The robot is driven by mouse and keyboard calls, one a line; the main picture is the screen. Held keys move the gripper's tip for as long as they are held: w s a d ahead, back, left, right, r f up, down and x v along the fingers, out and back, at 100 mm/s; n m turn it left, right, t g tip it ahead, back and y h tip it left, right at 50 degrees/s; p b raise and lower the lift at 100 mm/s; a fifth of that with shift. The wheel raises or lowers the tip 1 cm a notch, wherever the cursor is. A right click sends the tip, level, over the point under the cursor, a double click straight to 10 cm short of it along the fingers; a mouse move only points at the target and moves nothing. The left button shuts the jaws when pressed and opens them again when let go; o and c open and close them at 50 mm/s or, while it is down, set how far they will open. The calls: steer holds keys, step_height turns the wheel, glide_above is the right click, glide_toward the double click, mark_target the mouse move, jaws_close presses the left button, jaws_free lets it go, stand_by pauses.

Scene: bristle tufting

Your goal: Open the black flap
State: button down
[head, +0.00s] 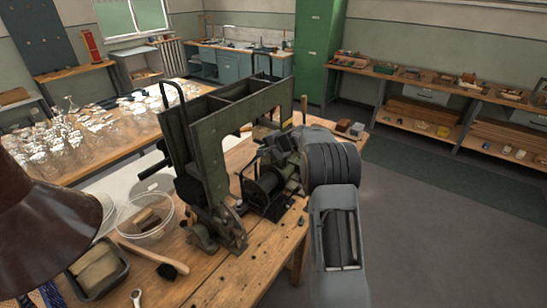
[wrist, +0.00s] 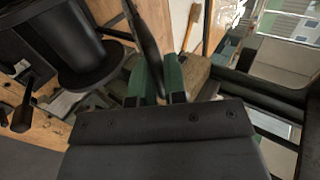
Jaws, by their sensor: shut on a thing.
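The bristle tufting machine (head: 215,155) stands on the wooden bench, with a dark green upright frame. In the wrist view a thin black flap (wrist: 146,38) shows nearly edge-on. My gripper (wrist: 160,80) has green fingers, one on each side of the flap, and is shut on it. In the head view my arm's grey links come in from the right and hide the gripper and most of the flap. How far the flap is swung cannot be told.
A black spool (wrist: 80,45) lies left of the fingers in the wrist view. A glass bowl (head: 145,222), a brush (head: 165,269) and a tray (head: 98,268) lie on the bench (head: 235,283) at left. The floor (head: 430,210) at right is clear.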

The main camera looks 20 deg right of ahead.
steer(key=shift+w+a+r, duration=0.55)
steer(key=shift+w+a, duration=0.1)
steer(key=shift+w, duration=0.25)
steer(key=shift+w+a+r, duration=0.5)
steer(key=shift+w+a, duration=0.15)
steer(key=shift+w, duration=0.25)
steer(key=c, duration=1.2)
jaws_free()
steer(key=shift+d, duration=0.1)
steer(key=shift+r+b, duration=0.1)
steer(key=shift+b, duration=0.2)
steer(key=b+v, duration=0.3)
steer(key=v, duration=1)
steer(key=shift+s+d+r, duration=0.1)
steer(key=shift+s+d, duration=0.15)
steer(key=shift+s, duration=0.05)
